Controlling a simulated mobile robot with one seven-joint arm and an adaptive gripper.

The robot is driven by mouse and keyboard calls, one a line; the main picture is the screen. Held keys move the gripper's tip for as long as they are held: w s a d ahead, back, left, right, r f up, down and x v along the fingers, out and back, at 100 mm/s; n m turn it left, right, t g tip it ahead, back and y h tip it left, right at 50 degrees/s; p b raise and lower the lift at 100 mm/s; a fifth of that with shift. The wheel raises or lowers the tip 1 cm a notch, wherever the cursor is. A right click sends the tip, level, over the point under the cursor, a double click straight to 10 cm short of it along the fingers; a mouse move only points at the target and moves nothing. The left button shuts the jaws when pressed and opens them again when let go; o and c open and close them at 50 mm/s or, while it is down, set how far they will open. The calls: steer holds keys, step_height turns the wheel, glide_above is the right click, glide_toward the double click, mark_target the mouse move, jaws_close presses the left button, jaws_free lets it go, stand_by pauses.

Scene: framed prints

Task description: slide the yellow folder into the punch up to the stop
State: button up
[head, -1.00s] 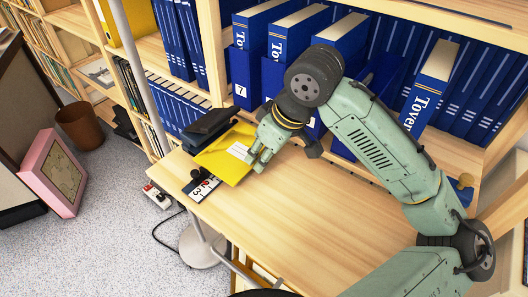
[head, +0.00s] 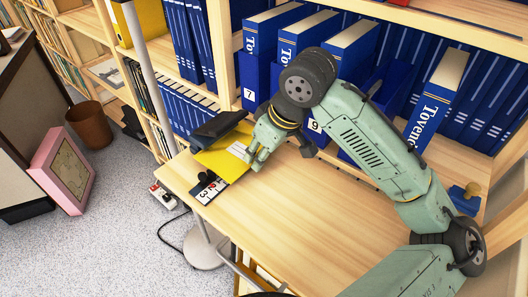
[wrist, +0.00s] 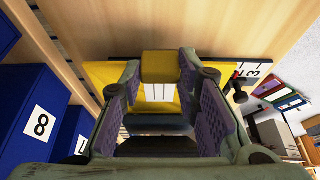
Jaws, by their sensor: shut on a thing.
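The yellow folder (head: 222,163) lies at the left end of the wooden table, a white label on its top. My gripper (head: 256,160) is shut on the folder's right part. In the wrist view the folder (wrist: 103,74) shows between and beyond the fingers (wrist: 160,100). The dark punch (head: 218,126) stands at the folder's back edge, towards the shelf; a dark bar of it (wrist: 158,122) also shows in the wrist view. Whether the folder's edge touches the stop inside the punch is hidden.
A black-knobbed stamp (head: 206,178) and a number card (head: 208,194) lie by the folder's front left. Blue binders (head: 298,45) fill the shelf behind. A lamp pole (head: 150,80) rises at the table's left end.

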steer(key=shift+w+a, duration=0.3)
steer(key=shift+a, duration=0.15)
steer(key=o, duration=1.2)
steer(key=shift+o, duration=0.2)
step_height(320, 180, up, 7)
steer(key=p, duration=0.6)
steer(key=shift+p, duration=0.4)
